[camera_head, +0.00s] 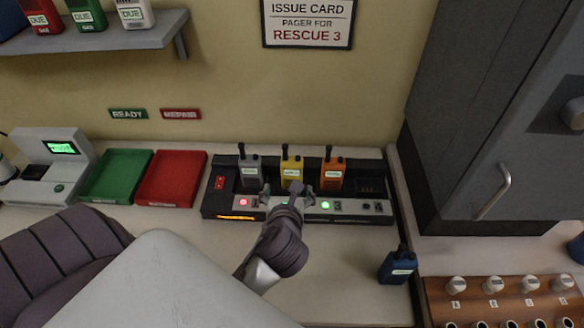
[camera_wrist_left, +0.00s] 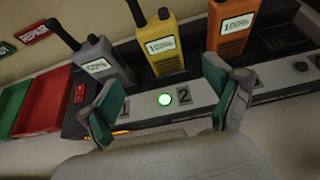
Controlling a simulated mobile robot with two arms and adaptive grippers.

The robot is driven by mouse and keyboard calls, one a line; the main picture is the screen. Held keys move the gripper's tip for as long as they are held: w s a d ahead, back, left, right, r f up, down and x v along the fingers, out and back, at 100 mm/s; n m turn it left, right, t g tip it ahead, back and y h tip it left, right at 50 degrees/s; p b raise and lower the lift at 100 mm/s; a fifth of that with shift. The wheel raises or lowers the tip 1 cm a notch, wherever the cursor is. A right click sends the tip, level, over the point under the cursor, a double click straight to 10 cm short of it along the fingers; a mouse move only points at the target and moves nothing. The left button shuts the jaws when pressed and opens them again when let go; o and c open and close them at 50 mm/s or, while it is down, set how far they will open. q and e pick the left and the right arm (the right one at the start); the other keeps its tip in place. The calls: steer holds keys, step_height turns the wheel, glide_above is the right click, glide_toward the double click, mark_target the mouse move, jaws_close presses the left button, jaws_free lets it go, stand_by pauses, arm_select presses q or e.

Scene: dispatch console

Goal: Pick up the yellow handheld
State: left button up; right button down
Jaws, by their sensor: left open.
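The yellow handheld (camera_head: 291,168) stands upright in the second bay of the black charger rack (camera_head: 230,206), between a grey handheld (camera_head: 249,170) and an orange handheld (camera_head: 332,172). My left gripper (camera_head: 288,193) is open and empty in front of the yellow handheld, over the rack's front panel. In the left wrist view, the yellow handheld (camera_wrist_left: 162,45) is ahead of the spread fingers (camera_wrist_left: 166,92), with a green light and the number 2 below it. I see no contact between the fingers and the handheld. My right gripper is not in view.
A blue handheld (camera_head: 398,266) stands on the counter at the right, near a wooden board of knobs (camera_head: 505,302). Green (camera_head: 115,176) and red (camera_head: 170,178) trays lie left of the rack. A grey cabinet (camera_head: 490,130) bounds the right side. The rack's fourth bay is empty.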

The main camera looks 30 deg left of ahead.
mark_target(292, 175)
arm_select(q)
steer(key=x, duration=0.5)
steer(key=shift+p+x, duration=0.5)
steer(key=shift+x, duration=0.45)
steer(key=x, duration=0.3)
steer(key=shift+w+d+p, duration=0.15)
steer(key=shift+w+p, duration=0.2)
steer(key=shift+p, duration=0.05)
steer(key=shift+w+a+f, duration=0.25)
steer(key=shift+w+f, duration=0.05)
steer(key=shift+s, duration=0.1)
steer(key=shift+c, duration=0.2)
steer(key=shift+d+r, duration=0.1)
steer(key=c, duration=1.3)
steer(key=shift+c, duration=0.7)
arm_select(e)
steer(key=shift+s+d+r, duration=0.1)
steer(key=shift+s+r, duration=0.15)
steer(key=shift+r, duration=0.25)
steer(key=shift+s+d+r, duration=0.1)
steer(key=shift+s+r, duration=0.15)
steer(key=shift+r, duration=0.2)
arm_select(q)
steer(key=shift+r, duration=0.1)
